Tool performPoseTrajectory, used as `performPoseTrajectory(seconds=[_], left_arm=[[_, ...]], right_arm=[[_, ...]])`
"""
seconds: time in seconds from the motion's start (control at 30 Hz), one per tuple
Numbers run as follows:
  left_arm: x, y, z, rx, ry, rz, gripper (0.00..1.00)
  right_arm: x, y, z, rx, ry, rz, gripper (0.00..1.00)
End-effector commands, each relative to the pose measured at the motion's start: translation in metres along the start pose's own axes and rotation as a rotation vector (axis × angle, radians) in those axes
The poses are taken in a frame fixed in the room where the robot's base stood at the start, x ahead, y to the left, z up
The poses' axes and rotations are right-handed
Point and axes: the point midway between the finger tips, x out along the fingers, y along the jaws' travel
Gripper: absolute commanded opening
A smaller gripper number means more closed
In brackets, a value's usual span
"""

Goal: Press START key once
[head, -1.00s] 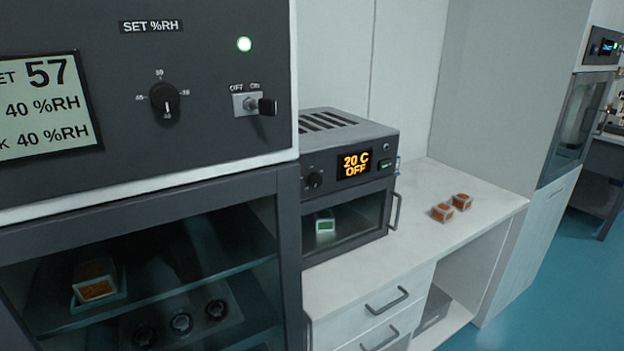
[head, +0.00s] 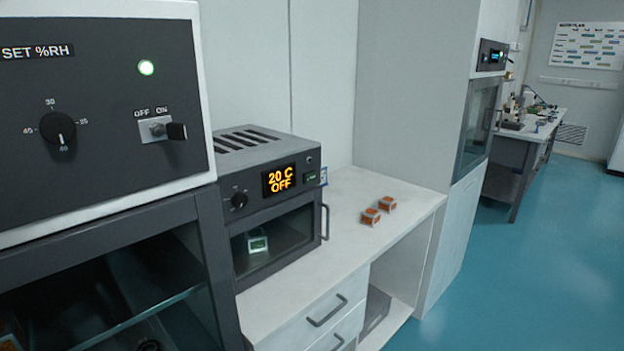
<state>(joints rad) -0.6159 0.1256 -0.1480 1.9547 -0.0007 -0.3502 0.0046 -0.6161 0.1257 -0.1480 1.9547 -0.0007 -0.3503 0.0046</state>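No key with a readable START label shows in the head view. A small oven (head: 262,148) on the counter has an orange display (head: 279,180) reading "20 C OFF", with a small green-marked switch (head: 311,177) beside it, too small to read. A tall cabinet further back has a control panel (head: 492,56) with a small screen and a green light; its keys are too small to tell. Neither of my grippers is in view.
A dark humidity cabinet (head: 100,105) with a knob, lit green lamp and OFF/ON switch fills the left. Two small orange-and-white boxes (head: 371,215) lie on the white counter (head: 345,190). Open blue floor (head: 500,280) lies to the right, with a cluttered bench (head: 530,130) behind.

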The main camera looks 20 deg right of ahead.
Motion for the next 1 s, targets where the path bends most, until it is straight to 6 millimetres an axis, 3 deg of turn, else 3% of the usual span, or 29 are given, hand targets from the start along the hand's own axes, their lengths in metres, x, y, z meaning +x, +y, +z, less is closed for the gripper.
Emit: performPoseTrajectory(seconds=[0.03, 0.37, 1.0], left_arm=[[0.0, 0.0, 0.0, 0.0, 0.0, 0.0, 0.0], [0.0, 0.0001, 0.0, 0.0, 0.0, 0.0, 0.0], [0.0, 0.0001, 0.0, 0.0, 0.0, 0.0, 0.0]], right_arm=[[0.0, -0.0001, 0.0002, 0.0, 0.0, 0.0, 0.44], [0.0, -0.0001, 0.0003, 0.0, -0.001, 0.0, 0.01], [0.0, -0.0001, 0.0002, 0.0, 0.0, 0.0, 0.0]])
